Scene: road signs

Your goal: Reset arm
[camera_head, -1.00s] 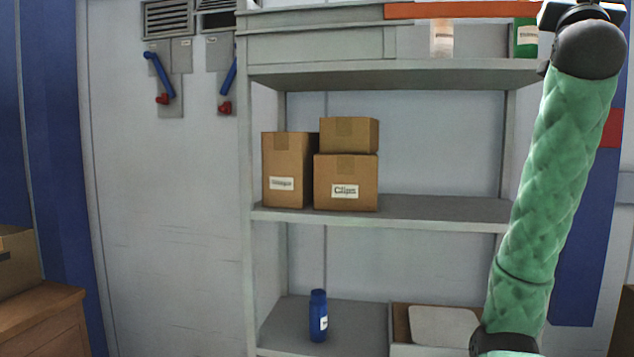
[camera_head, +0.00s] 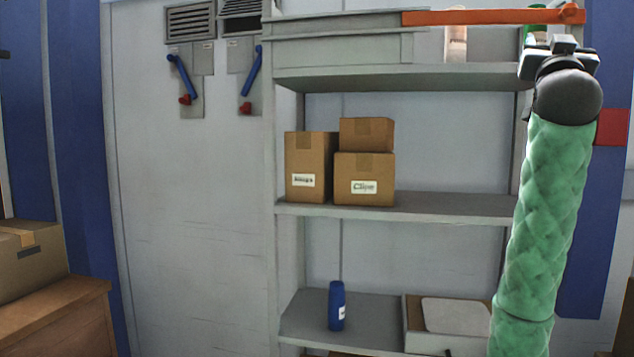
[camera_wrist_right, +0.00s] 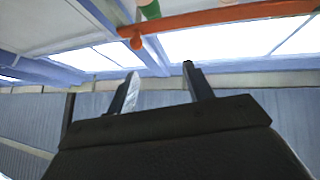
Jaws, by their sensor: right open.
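My right arm, in a green quilted sleeve, rises along the right side of the head view. Its gripper (camera_head: 546,44) is at the top right, in front of the upper part of the grey shelf unit. In the right wrist view the two fingers of the right gripper (camera_wrist_right: 160,88) stand apart with nothing between them. An orange-red bar (camera_wrist_right: 230,20) crosses above the fingertips there, and it shows at the top of the shelf in the head view (camera_head: 480,17). My left gripper is not in view.
The grey shelf (camera_head: 450,208) holds cardboard boxes (camera_head: 364,180). A blue bottle (camera_head: 336,308) and an open box (camera_head: 425,342) are on the lower shelf. Blue-handled wall switches (camera_head: 183,76) hang left of the shelf. A carton (camera_head: 28,265) sits on a wooden cabinet (camera_head: 60,318) at lower left.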

